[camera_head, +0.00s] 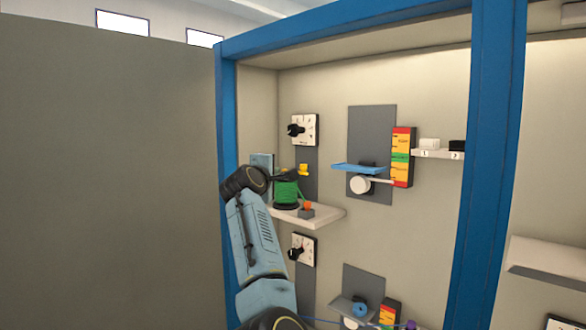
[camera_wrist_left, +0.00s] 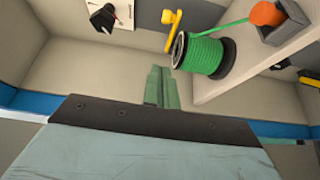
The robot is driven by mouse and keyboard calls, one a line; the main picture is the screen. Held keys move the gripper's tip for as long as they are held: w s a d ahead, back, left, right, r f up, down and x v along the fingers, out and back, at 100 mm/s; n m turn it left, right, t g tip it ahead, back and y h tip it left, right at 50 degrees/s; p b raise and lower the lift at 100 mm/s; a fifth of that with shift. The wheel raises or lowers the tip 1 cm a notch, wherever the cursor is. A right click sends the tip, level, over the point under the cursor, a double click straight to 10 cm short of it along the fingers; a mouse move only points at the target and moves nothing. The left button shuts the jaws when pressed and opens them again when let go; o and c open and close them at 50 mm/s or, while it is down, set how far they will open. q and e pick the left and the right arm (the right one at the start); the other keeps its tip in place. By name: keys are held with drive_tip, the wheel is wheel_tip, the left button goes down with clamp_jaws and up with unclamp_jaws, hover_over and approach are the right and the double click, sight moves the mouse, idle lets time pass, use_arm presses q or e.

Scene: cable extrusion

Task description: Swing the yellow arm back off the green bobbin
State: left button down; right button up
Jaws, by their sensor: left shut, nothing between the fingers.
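The green bobbin (camera_head: 286,192) stands on a white shelf, with dark flanges and green strand wound on it. It also shows in the left wrist view (camera_wrist_left: 205,54), with a green strand running to an orange piece. The small yellow arm (camera_head: 304,170) is on the wall just above and right of the bobbin. In the left wrist view the yellow arm (camera_wrist_left: 172,30) lies beside the bobbin's near flange; I cannot tell if they touch. My left gripper (camera_wrist_left: 159,72) is shut and empty, beside the bobbin and apart from the yellow arm. My right gripper is out of view.
The white shelf (camera_head: 326,217) also carries an orange piece in a grey holder (camera_head: 307,210). Dial plates sit above (camera_head: 304,129) and below (camera_head: 303,249). A blue cabinet post (camera_head: 226,130) stands left. A blue tray (camera_head: 358,169) is on the wall to the right.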

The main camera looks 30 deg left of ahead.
use_arm(q)
drive_tip(key=shift+w+a+f+p, duration=0.1)
drive_tip(key=shift+w+p, duration=0.75)
drive_tip(key=shift+w, duration=1.7)
drive_tip(key=shift+w+a+p, duration=0.1)
drive_tip(key=shift+w+p, duration=0.7)
drive_tip(key=shift+w, duration=1.7)
drive_tip(key=shift+d, duration=0.1)
